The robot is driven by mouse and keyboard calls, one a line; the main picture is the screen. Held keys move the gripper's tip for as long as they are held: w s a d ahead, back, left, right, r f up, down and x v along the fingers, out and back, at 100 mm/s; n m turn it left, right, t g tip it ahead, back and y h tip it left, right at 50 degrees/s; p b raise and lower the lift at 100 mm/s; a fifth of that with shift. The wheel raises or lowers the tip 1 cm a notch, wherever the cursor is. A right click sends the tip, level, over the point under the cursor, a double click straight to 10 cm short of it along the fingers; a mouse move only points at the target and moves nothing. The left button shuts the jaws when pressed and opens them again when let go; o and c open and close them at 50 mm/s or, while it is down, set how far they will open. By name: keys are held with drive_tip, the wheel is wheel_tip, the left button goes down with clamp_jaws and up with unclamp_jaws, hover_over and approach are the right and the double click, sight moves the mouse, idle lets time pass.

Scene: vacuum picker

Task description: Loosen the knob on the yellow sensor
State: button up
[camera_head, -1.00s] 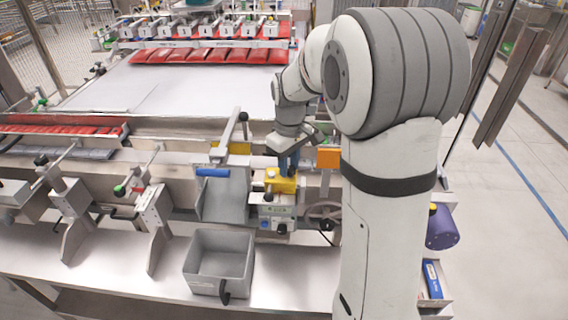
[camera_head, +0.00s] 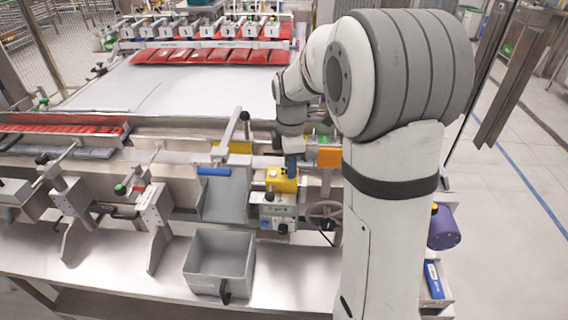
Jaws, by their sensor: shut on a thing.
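The yellow sensor (camera_head: 282,182) sits on a grey mount at the machine's front rail, right of the grey chute. A small dark knob (camera_head: 270,196) shows on the sensor's left front side, clear of my gripper.
A grey bin (camera_head: 219,262) stands on the shelf in front. The grey chute with a blue bar (camera_head: 213,172) is left of the sensor. An orange block (camera_head: 329,158) and a handwheel (camera_head: 323,212) are close on the right.

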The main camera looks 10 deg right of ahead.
drive_tip(key=n, duration=0.4)
drive_tip(key=shift+w+d+r+n, duration=0.2)
drive_tip(key=shift+r+n, duration=0.05)
drive_tip(key=shift+n, duration=2.25)
drive_tip(key=o, duration=0.8)
drive_tip(key=shift+w+d+f, duration=0.1)
drive_tip(key=shift+w+f, duration=0.05)
drive_tip(key=shift+o, duration=0.8)
